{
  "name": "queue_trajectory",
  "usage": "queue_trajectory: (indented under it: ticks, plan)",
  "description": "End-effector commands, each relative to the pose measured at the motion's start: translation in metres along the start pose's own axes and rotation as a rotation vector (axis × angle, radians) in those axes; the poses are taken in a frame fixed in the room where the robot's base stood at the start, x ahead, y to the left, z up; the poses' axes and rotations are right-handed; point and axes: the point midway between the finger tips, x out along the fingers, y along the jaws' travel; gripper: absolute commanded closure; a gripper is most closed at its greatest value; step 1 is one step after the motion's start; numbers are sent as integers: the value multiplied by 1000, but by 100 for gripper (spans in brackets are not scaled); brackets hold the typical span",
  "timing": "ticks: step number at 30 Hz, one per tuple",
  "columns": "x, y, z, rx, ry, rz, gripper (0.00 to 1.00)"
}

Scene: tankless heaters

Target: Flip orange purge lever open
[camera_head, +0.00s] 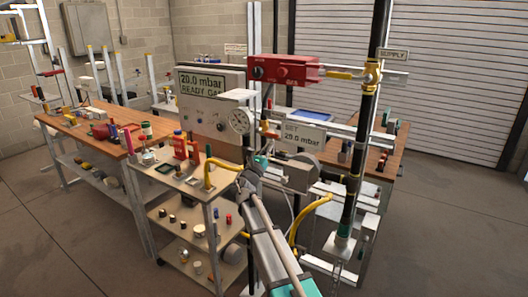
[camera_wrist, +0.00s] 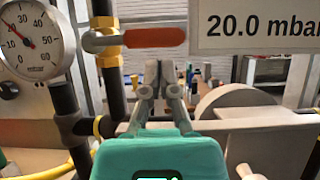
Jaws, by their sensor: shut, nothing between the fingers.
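The orange purge lever (camera_wrist: 153,37) lies horizontal in the wrist view, reaching right from a brass valve (camera_wrist: 107,42) on a dark vertical pipe. It shows small in the head view (camera_head: 270,133), above my gripper (camera_head: 264,157). In the wrist view my gripper (camera_wrist: 162,66) has its fingertips together with nothing held. The fingertips are too small to make out in the head view.
A round dial gauge (camera_wrist: 30,40) is left of the valve, and a 20.0 mbar sign (camera_wrist: 255,27) is right of the lever. A grey cylindrical part (camera_wrist: 235,103) sits right of my fingers. A yellow supply lever (camera_head: 340,75) and a red gas box (camera_head: 284,69) are higher up.

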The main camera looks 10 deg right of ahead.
Motion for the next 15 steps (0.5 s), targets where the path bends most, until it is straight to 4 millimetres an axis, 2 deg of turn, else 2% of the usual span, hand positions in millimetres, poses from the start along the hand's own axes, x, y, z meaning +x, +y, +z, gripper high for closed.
queue_trajectory:
  ticks: [5,15]
  plan:
    - [13,0,0,0,0,0,100]
    - [14,0,0,0,0,1,100]
